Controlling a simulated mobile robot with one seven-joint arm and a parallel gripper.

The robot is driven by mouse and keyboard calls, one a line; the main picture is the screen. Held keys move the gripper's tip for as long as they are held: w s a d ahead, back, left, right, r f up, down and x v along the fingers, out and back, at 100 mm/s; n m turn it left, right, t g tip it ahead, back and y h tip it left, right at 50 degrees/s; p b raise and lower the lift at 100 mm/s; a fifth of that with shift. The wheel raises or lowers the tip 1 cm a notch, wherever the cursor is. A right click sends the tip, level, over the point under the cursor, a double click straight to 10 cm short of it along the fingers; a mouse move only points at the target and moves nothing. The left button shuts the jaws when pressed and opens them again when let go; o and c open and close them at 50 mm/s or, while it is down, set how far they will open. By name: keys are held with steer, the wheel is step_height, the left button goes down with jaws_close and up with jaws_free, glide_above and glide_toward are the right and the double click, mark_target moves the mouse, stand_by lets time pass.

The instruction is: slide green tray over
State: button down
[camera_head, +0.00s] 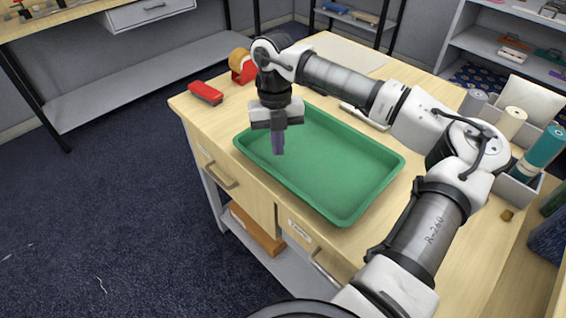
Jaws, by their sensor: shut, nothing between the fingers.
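The green tray (335,170) lies flat on the light wooden table (222,122), along its near left edge, and looks empty. My gripper (278,148) points down over the left part of the tray. Its fingers are shut with nothing between them. I cannot tell whether the fingertips touch the tray floor or hang above it. My gripper and forearm hide part of the tray's far left rim.
A red stapler (206,93) and a tape dispenser (242,66) sit at the table's far left corner. A pen-like item (364,117) lies behind the tray. A box with coloured rolls (513,122) stands at the right. Little bare table lies between tray and near edge.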

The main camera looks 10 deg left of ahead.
mark_target(282, 177)
steer(key=s, duration=0.2)
steer(key=s+d+p, duration=0.1)
steer(key=s, duration=0.1)
steer(key=s+d+p, duration=0.1)
steer(key=s, duration=0.1)
steer(key=shift+d+r, duration=0.15)
steer(key=shift+d, duration=0.05)
steer(key=shift+f+p, duration=0.25)
steer(key=shift+p, duration=0.25)
steer(key=shift+w+a+f+b, duration=0.1)
steer(key=shift+f+b, duration=0.65)
steer(key=shift+b, duration=0.15)
